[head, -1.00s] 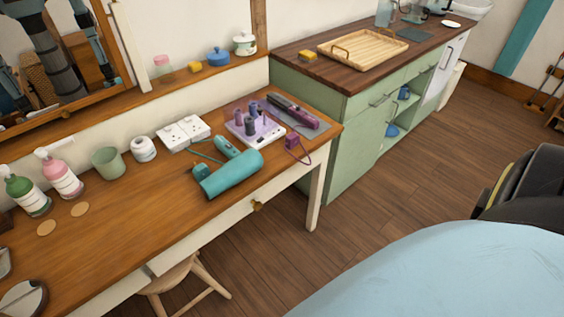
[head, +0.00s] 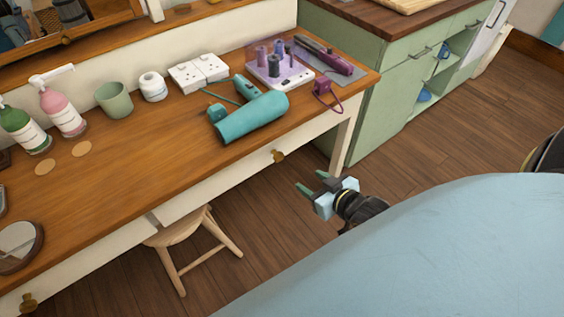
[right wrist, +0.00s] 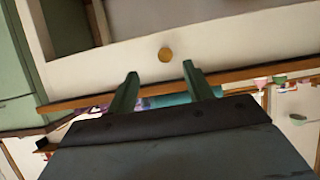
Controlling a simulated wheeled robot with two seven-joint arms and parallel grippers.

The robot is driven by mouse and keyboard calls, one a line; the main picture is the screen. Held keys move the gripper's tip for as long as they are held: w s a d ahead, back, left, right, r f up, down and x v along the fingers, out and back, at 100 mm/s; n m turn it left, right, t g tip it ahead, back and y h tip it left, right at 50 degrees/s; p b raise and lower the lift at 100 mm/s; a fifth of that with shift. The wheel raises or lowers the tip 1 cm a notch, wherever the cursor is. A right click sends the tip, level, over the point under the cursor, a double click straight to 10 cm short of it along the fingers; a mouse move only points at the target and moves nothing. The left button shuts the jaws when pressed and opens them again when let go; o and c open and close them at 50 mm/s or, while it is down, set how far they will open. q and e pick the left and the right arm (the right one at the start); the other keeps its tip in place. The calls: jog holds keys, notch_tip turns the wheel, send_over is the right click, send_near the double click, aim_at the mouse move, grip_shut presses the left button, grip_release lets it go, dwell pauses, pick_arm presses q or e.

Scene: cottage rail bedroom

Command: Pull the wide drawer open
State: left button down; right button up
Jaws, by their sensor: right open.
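The cream drawer front (head: 225,187) of the wooden-topped dressing table has a brass knob (head: 278,156) and looks closed. In the right wrist view, the front (right wrist: 230,42) appears upside down with its round knob (right wrist: 166,54) just beyond the fingertips. My right gripper (head: 312,182) is open and empty, in front of the table and a little to the right of the knob in the head view. In the right wrist view, its two green fingers (right wrist: 160,72) are spread and the knob shows between their tips, apart from them. My left gripper is not in view.
A stool (head: 178,228) stands under the table's front. A teal hair dryer (head: 250,115) lies on the tabletop near the front edge. Another brass knob (head: 27,302) is at lower left. A green cabinet (head: 375,95) stands beyond the table's right end.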

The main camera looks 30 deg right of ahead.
aim_at(280, 158)
jog(key=shift+t, duration=0.4)
jog(key=b+x, duration=0.1)
jog(key=x, duration=0.2)
jog(key=r+b+x, duration=0.1)
jog(key=x, duration=0.3)
jog(key=r+b+x, duration=0.1)
jog(key=b+x, duration=0.1)
jog(key=x, duration=0.2)
jog(key=shift+w+a, duration=0.35)
jog(key=shift+w, duration=0.2)
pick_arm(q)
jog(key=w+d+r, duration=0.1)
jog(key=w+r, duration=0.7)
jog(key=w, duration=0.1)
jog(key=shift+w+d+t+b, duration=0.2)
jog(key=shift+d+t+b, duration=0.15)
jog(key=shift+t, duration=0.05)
pick_arm(e)
jog(key=shift+x, duration=0.9)
grip_shut()
